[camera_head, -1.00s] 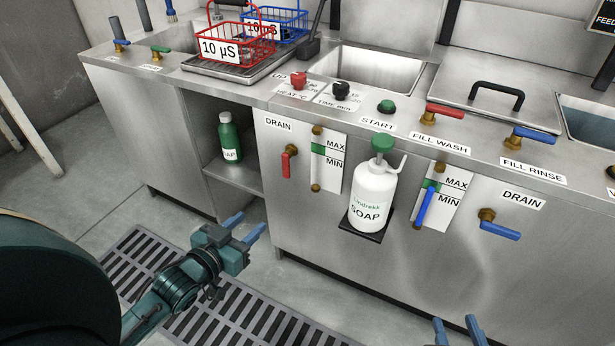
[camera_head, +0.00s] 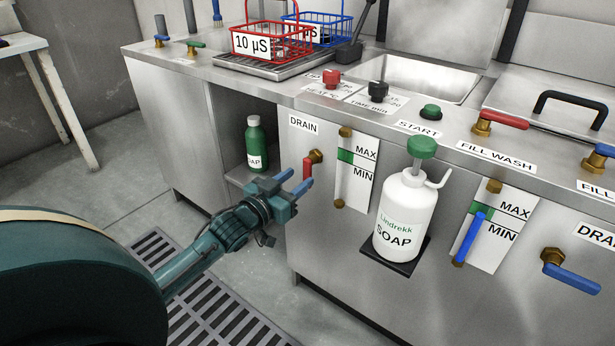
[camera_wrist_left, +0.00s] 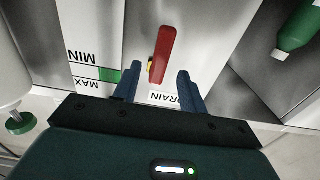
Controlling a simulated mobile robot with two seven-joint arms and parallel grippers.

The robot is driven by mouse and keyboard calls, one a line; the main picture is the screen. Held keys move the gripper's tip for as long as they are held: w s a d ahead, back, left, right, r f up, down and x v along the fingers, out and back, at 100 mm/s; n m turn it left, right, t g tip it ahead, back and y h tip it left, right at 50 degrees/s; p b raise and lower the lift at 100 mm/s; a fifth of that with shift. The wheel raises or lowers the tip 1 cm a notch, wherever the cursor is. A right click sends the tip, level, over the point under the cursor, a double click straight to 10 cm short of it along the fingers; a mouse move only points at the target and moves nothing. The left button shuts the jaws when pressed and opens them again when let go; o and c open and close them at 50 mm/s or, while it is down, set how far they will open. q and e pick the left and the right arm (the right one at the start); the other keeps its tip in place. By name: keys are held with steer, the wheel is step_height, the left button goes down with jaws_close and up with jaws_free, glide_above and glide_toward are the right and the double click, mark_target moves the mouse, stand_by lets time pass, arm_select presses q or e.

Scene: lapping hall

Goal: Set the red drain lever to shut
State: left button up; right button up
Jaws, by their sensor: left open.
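The red drain lever (camera_head: 307,169) hangs straight down from its brass valve (camera_head: 316,156) on the steel front, under the left DRAIN label (camera_head: 303,125). My left gripper (camera_head: 296,178) is open right at the lever, its blue fingers partly covering the lever's lower end. In the left wrist view the red lever (camera_wrist_left: 163,48) stands ahead of the open left gripper (camera_wrist_left: 158,78), in line with the gap between its fingertips. I cannot tell whether a finger touches it. My right gripper is out of view.
A MAX/MIN level gauge (camera_head: 357,168) is just right of the lever. A white soap bottle (camera_head: 405,215) stands on a small black shelf (camera_head: 397,261) farther right. A green bottle (camera_head: 255,143) stands in the open bay at left. A blue drain lever (camera_head: 570,277) is far right.

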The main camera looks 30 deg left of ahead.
mark_target(305, 173)
arm_select(q)
steer(key=shift+w+d+b, duration=0.2)
steer(key=shift+w+b, duration=0.35)
steer(key=shift+w, duration=1.85)
steer(key=shift+c, duration=0.3)
jaws_close()
